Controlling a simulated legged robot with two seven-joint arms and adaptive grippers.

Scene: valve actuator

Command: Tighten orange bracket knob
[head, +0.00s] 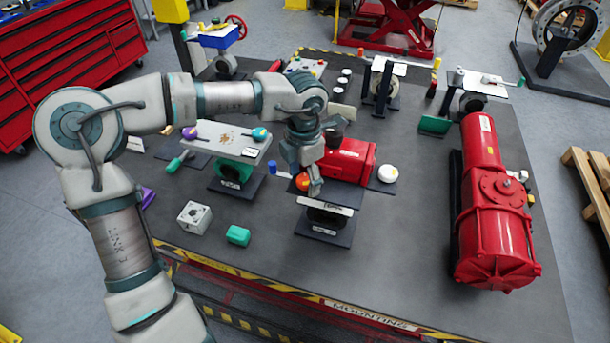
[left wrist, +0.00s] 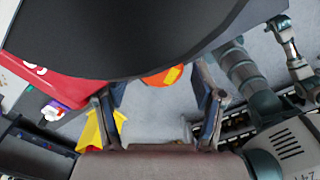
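The orange knob (head: 302,182) is on the front-centre bracket (head: 326,206), which has a white top plate and a dark base. My left gripper (head: 314,186) points down beside the knob and partly covers it. In the left wrist view the orange knob (left wrist: 163,77), with a yellow mark, shows beyond the gap between the fingers of my left gripper (left wrist: 160,108). The fingers stand apart with nothing visible between them. A large dark shape hides the knob's upper part. I cannot tell whether a finger touches the knob. My right gripper is not seen.
A red actuator body (head: 346,161) sits close behind the bracket. A white round cap (head: 388,173) lies to its right, and a blue-handled part (head: 273,169) is at left. A large red actuator (head: 494,210) stands at right.

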